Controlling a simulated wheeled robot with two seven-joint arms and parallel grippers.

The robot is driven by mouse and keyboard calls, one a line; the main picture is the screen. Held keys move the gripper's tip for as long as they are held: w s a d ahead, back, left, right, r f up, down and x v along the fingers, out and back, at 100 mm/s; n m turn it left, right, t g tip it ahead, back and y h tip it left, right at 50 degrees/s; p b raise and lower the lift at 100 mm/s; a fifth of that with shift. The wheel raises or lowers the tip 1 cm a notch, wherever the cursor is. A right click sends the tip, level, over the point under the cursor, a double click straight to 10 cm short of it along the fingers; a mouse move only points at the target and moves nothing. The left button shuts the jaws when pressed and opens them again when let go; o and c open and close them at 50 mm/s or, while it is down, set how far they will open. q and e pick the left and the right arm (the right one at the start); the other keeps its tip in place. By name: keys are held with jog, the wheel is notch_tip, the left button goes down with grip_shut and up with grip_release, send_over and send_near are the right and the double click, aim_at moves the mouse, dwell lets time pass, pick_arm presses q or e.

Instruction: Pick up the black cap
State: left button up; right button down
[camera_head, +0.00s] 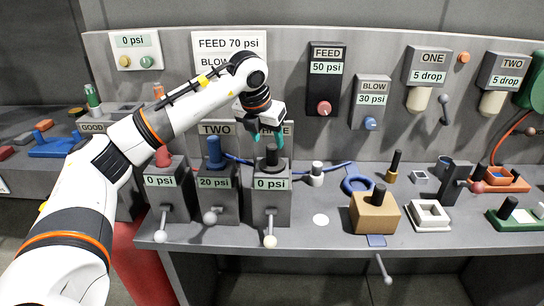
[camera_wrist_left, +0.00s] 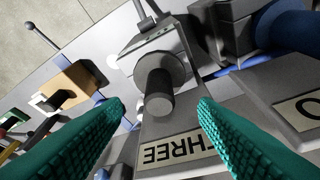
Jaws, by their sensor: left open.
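A black cap (camera_head: 271,158) with a round flange and a narrower post sits on top of the grey box marked THREE (camera_head: 270,205), whose display reads 0 psi. In the left wrist view the black cap (camera_wrist_left: 161,80) shows from above, between my two green fingers. My left gripper (camera_head: 266,138) is open and empty, pointing down just above the cap. No contact between fingers and cap can be made out. The arm partly covers the THREE sign. My right gripper is not in view.
Left of it stand a box with a blue cap (camera_head: 214,153) and one with a red cap (camera_head: 163,157). Levers stick out in front. To the right are a small white cylinder (camera_head: 316,172), a blue ring (camera_head: 357,184) and a tan block (camera_head: 374,213) with a black post.

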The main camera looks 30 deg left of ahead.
aim_at(271, 146)
pick_arm(q)
jog(key=p+x, duration=0.1)
jog(key=x, duration=0.1)
jog(key=p+x, duration=0.1)
jog(key=x, duration=0.2)
jog(key=shift+w+f+p, duration=0.2)
jog(key=shift+w+p, duration=0.1)
jog(key=shift+f, duration=0.2)
jog(key=c, duration=1.1)
